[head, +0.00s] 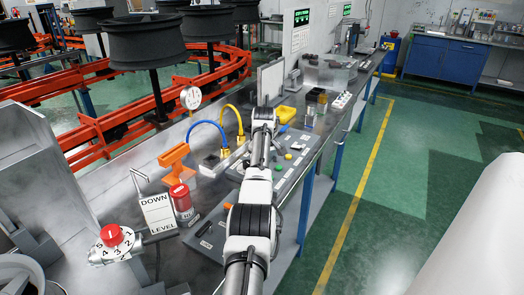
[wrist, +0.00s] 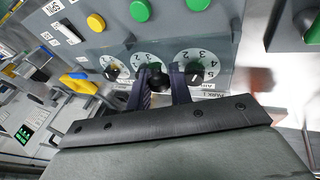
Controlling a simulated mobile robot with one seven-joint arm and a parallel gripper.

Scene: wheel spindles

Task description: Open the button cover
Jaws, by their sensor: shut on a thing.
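My gripper (wrist: 163,84) is in the wrist view, over a grey control panel (wrist: 205,45). Its two dark fingers are closed around a dark round knob (wrist: 158,82) in front of the middle numbered dial. In the head view my arm hides the fingertips and this contact.
A yellow button (wrist: 96,22) and a green button (wrist: 140,10) are on the panel. In the head view, an orange stand (head: 174,158), a red cylinder (head: 181,200) and a red knob (head: 111,234) stand left of my arm. Open green floor (head: 420,170) is at right.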

